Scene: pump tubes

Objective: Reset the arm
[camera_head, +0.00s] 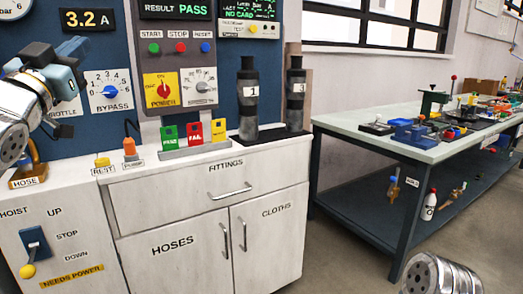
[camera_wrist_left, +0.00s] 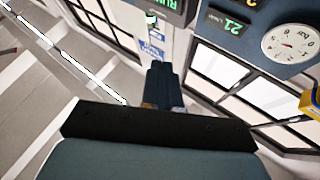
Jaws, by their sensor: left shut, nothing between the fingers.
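My left gripper (camera_head: 58,75) is raised at the upper left of the head view, in front of the blue control panel (camera_head: 100,60). In the left wrist view its dark fingers (camera_wrist_left: 162,88) are together, with nothing held between them. The metal links of my left arm come in from the left edge behind it. A metal link of my right arm shows at the bottom right of the head view; my right gripper is out of view.
Two dark pump tubes, marked 1 (camera_head: 248,100) and 3 (camera_head: 295,95), stand upright on the white cabinet (camera_head: 200,190). Pass and fail cards (camera_head: 194,132) stand beside them. A workbench (camera_head: 350,127) with tools is on the right. The floor between is clear.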

